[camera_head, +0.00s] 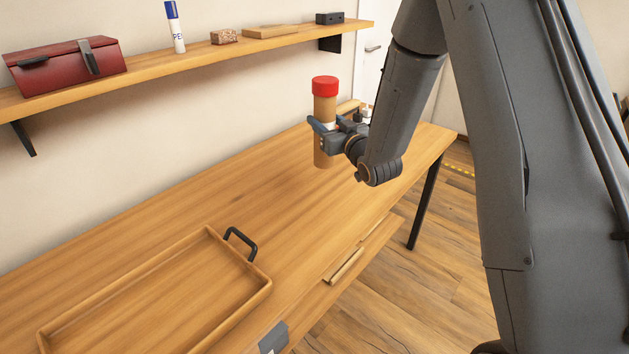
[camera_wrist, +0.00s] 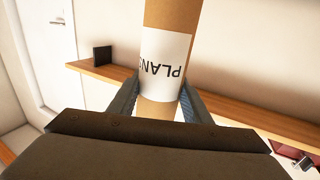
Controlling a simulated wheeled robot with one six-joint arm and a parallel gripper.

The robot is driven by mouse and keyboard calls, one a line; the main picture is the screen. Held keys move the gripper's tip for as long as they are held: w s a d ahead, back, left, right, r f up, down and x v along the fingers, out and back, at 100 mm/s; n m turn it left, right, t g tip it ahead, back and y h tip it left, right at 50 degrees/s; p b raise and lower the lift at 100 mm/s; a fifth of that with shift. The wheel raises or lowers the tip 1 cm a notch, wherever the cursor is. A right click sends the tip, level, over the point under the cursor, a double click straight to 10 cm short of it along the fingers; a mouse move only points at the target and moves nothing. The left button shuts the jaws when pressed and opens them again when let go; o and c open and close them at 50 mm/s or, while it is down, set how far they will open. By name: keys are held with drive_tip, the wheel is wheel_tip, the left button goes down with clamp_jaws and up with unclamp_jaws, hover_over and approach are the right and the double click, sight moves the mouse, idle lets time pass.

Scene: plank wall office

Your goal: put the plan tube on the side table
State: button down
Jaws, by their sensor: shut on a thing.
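The plan tube (camera_head: 325,106) is a brown cardboard cylinder with a red cap, held upright over the far part of a long wooden table (camera_head: 230,190). My gripper (camera_head: 327,131) is shut around the tube's middle. In the wrist view the tube (camera_wrist: 172,18) stands between both fingers, and its white label reads PLAN upside down. I cannot tell whether the tube's lower end touches the tabletop. I cannot tell whether this table is the side table; no other table shows clearly.
A wooden tray (camera_head: 262,282) with a black handle lies on the near tabletop. A wall shelf (camera_head: 190,57) holds a red toolbox (camera_head: 65,66), a white-and-blue marker (camera_head: 175,27), and small blocks. Small items partly show behind my gripper. The tabletop between tray and tube is clear.

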drive_tip(key=shift+w, duration=0.4)
drive_tip(key=shift+w+f, duration=0.15)
drive_tip(key=shift+f, duration=0.1)
wheel_tip(320, 180, down, 4)
drive_tip(key=shift+a+f+p, duration=0.15)
drive_tip(key=shift+f+p, duration=0.1)
drive_tip(key=shift+p, duration=0.5)
drive_tip(key=shift+f+p, duration=0.6)
drive_tip(key=shift+f, duration=1.85)
drive_tip(key=shift+f, duration=0.2)
drive_tip(key=c, duration=0.9)
unclamp_jaws()
drive_tip(key=shift+c, duration=0.2)
